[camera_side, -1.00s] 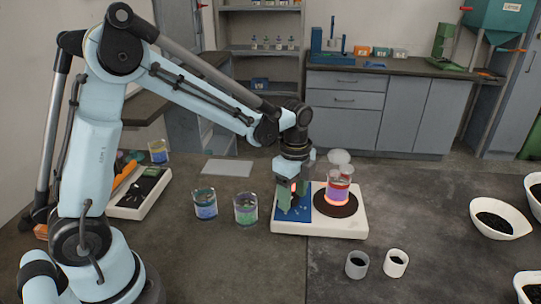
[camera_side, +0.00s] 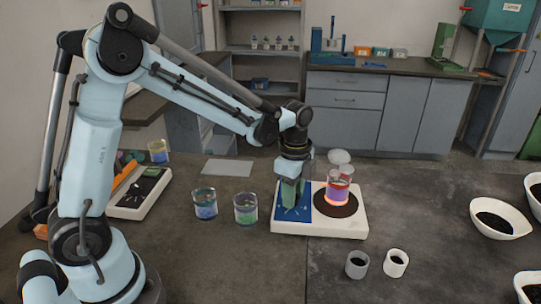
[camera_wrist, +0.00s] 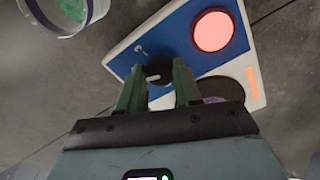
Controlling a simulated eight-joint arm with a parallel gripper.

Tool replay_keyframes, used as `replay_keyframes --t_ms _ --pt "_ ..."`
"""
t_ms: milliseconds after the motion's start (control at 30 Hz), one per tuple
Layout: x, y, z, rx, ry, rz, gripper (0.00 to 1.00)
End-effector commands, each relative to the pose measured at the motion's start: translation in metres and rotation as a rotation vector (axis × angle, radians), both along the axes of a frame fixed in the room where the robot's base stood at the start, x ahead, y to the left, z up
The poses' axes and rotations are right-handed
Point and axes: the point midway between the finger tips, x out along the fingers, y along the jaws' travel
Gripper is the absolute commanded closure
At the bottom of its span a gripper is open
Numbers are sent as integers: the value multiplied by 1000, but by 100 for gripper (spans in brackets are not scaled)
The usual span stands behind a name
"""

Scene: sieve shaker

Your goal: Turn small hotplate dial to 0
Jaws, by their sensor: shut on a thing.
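The small hotplate (camera_side: 345,226) is a white box with a blue panel (camera_side: 304,209) on its left and a round dark heating plate (camera_side: 322,207) on its right. In the wrist view its black dial (camera_wrist: 158,68) sits on the blue panel between the green fingers of my gripper (camera_wrist: 158,78), which is shut on it. A pale mark shows on the dial; its exact setting is unclear. A large red disc (camera_wrist: 213,30) shows on the panel beside the dial. In the side view my gripper (camera_side: 290,203) points down over the panel and hides the dial.
Two beakers, blue (camera_side: 205,208) and green (camera_side: 245,211), stand just left. Two small cups (camera_side: 357,265) (camera_side: 396,262) stand in front. White bowls (camera_side: 497,227) lie at right.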

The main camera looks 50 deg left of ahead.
Motion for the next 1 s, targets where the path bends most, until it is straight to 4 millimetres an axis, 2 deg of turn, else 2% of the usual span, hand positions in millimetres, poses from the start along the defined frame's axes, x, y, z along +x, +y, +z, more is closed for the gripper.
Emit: replay_keyframes --t_ms 1000 --pt "0 0 0 0 0 942 97"
